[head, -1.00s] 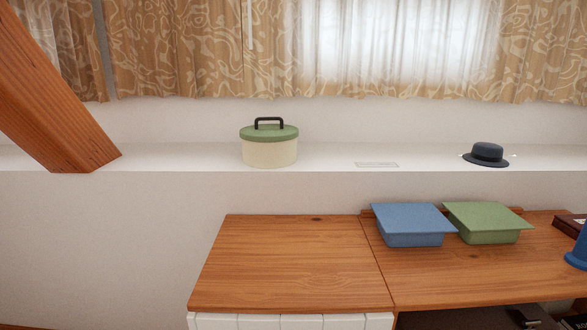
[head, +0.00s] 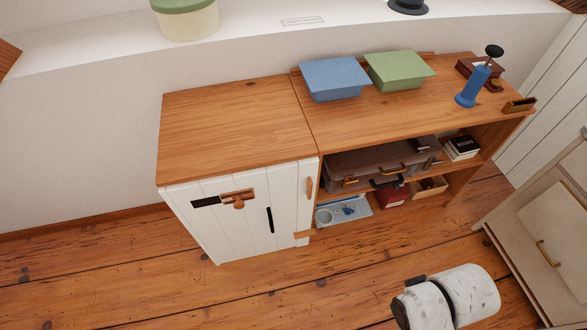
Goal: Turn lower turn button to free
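A white plank-fronted cabinet door (head: 235,235) shows below the left part of the wooden top. At its right edge are two small wooden turn buttons. The upper turn button (head: 309,187) stands upright. The lower turn button (head: 303,234) lies roughly level, across the door's right edge near the bottom. The door also carries a wooden latch piece (head: 238,198) and dark slots. My gripper is not in view; a white marbled part of my arm shows at the bottom right.
Right of the door, an open shelf holds a brown suitcase (head: 375,165) and a blue tray (head: 343,210). Blue (head: 334,76) and green (head: 400,69) lidded boxes stand on the wooden top. A pale drawer cabinet (head: 550,225) stands at the right. The floor before the door is clear.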

